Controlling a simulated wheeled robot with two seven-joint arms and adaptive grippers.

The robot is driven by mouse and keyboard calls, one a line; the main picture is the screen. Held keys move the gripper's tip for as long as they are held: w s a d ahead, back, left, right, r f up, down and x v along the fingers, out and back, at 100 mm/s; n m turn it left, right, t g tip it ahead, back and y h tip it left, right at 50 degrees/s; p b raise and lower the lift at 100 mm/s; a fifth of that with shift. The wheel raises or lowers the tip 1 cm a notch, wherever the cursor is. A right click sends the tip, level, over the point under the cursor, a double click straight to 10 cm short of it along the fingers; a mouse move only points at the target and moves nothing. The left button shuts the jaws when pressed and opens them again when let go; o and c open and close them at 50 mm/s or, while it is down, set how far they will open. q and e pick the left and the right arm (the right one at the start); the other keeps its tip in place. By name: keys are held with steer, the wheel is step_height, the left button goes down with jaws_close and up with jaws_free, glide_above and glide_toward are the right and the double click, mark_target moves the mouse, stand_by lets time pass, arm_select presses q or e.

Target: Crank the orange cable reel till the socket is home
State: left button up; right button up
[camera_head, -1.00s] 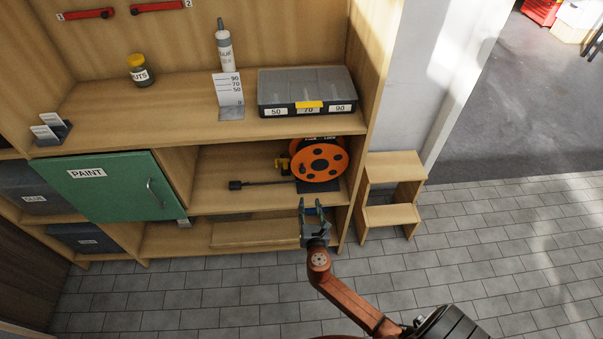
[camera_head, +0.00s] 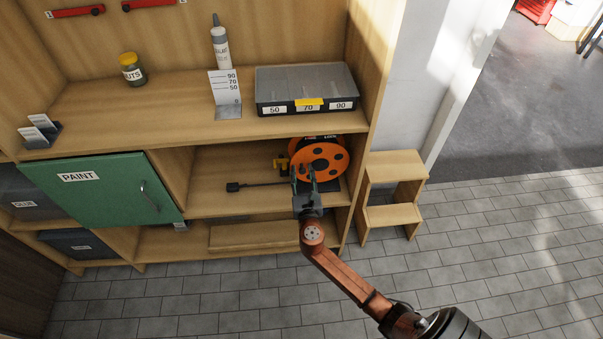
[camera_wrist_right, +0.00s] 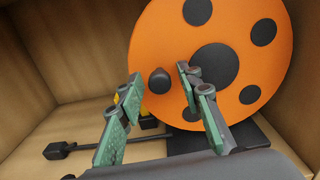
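The orange cable reel (camera_head: 321,164) stands upright on the middle shelf of the workbench. In the right wrist view its orange disc (camera_wrist_right: 250,92) has several dark round spots, and a dark crank knob (camera_wrist_right: 159,80) shows between my fingers. A black cable runs left from the reel to a dark socket end (camera_head: 233,187) lying on the shelf; that end also shows in the right wrist view (camera_wrist_right: 56,150). My right gripper (camera_head: 304,174) is open in front of the reel's lower left part, its fingers apart on either side of the knob. Contact cannot be told. My left gripper is not in view.
A grey organiser box (camera_head: 306,90) stands on the worktop above the reel. The green PAINT door (camera_head: 105,190) is left of the open shelf. A wooden step stool (camera_head: 391,192) stands on the right. The tiled floor in front is clear.

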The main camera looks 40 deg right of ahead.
steer(key=shift+c, duration=0.2)
jaws_close()
stand_by(0.5)
